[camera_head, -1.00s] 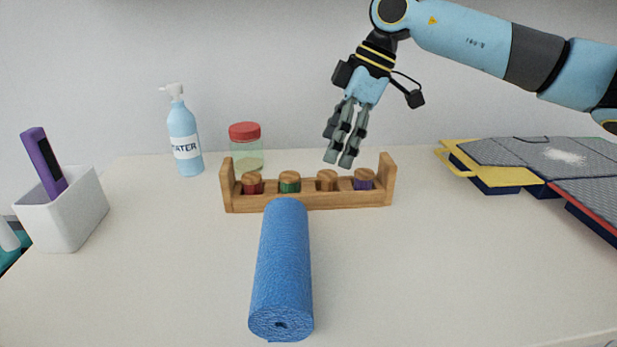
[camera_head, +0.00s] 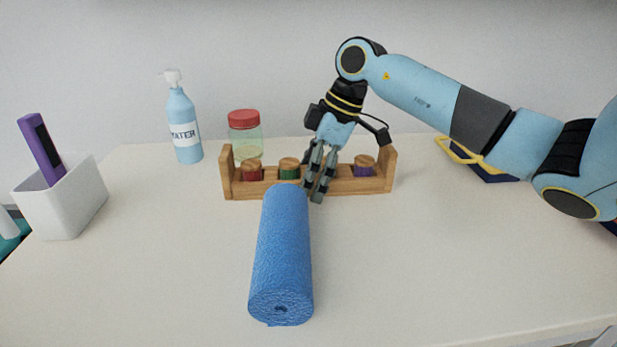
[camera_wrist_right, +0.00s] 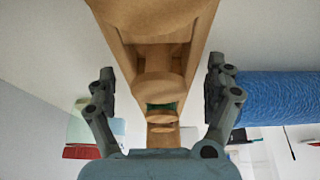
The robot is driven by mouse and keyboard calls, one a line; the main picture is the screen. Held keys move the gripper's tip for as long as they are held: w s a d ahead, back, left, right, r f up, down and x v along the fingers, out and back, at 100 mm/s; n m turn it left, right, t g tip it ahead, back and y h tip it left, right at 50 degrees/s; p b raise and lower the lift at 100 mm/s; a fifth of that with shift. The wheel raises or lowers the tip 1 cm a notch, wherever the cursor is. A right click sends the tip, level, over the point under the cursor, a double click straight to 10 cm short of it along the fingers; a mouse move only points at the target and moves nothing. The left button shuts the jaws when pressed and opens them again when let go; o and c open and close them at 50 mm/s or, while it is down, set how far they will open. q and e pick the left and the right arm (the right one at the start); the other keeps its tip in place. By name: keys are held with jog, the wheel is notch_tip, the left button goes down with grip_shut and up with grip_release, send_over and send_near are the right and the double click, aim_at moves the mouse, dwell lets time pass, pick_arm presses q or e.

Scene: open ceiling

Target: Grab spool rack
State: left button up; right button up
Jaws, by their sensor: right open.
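The spool rack (camera_head: 345,186) is a long wooden holder with raised ends, standing on the white table behind the blue roll. It holds a red spool (camera_head: 252,170), a green spool (camera_head: 289,169) and a purple spool (camera_head: 364,166); my right gripper covers the spot between green and purple. My right gripper (camera_head: 317,194) points down at the rack's middle. In the right wrist view the open fingers (camera_wrist_right: 160,95) stand either side of the rack (camera_wrist_right: 190,50), with gaps showing on both sides. My left gripper is not in view.
A blue roll (camera_head: 281,255) lies just in front of the rack, close to my right gripper. A white holder (camera_head: 62,200) with a purple item is at left. The right front table is clear.

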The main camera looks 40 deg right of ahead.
jog(key=c, duration=1.5)
jog(key=shift+r, duration=0.1)
